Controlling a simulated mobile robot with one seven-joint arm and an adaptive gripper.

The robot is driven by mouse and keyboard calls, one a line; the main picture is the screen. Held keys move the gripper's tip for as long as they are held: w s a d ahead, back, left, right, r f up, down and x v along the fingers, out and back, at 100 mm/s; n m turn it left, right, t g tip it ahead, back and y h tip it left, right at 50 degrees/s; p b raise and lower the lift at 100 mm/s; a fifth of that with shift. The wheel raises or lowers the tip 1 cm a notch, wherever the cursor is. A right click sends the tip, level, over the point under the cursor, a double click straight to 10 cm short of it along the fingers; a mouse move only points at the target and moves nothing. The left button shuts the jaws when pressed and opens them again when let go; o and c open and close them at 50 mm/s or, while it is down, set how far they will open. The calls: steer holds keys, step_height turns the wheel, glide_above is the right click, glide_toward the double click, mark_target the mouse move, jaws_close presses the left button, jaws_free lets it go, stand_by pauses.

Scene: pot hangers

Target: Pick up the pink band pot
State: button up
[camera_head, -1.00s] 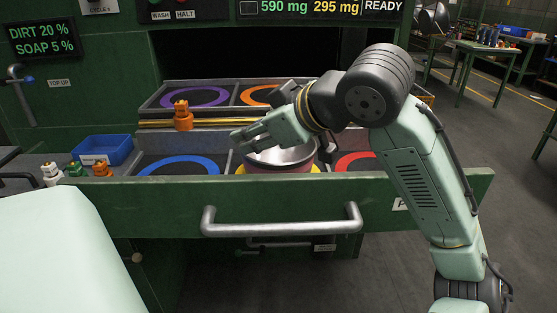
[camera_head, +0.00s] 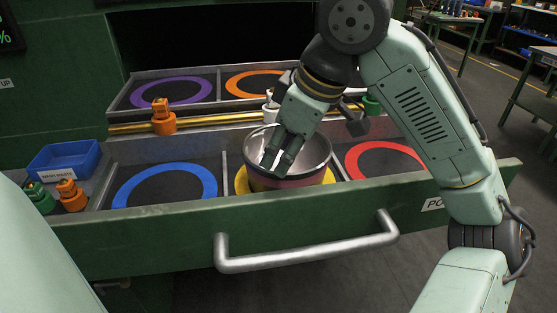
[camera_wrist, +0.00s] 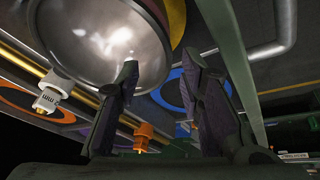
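The pink band pot (camera_head: 292,180) is a steel bowl-like pot with a dull pink band. It stands upright on the yellow ring (camera_head: 241,181) in the middle compartment of the open drawer. My gripper (camera_head: 277,162) points down at the pot's near-left side, its fingers overlapping the pot's opening in the head view. In the wrist view my gripper (camera_wrist: 163,68) has its two fingers apart. There the shiny pot (camera_wrist: 105,40) lies behind the left finger, and the right finger is clear of it. Whether a finger touches the rim cannot be told.
The drawer also has an empty blue ring (camera_head: 122,190) at left and a red ring (camera_head: 352,160) at right. Behind are purple (camera_head: 125,94) and orange (camera_head: 232,84) rings and a brass rail with an orange fitting (camera_head: 163,117). A blue bin (camera_head: 64,160) stands at left.

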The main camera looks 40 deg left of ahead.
mark_target(268, 183)
steer(key=x, duration=0.6)
steer(key=p+x, duration=0.1)
steer(key=x, duration=0.2)
steer(key=shift+s+d+f, duration=0.1)
steer(key=shift+s+f, duration=0.2)
steer(key=shift+f, duration=0.15)
steer(key=shift+c, duration=0.5)
jaws_close()
steer(key=shift+r, duration=0.1)
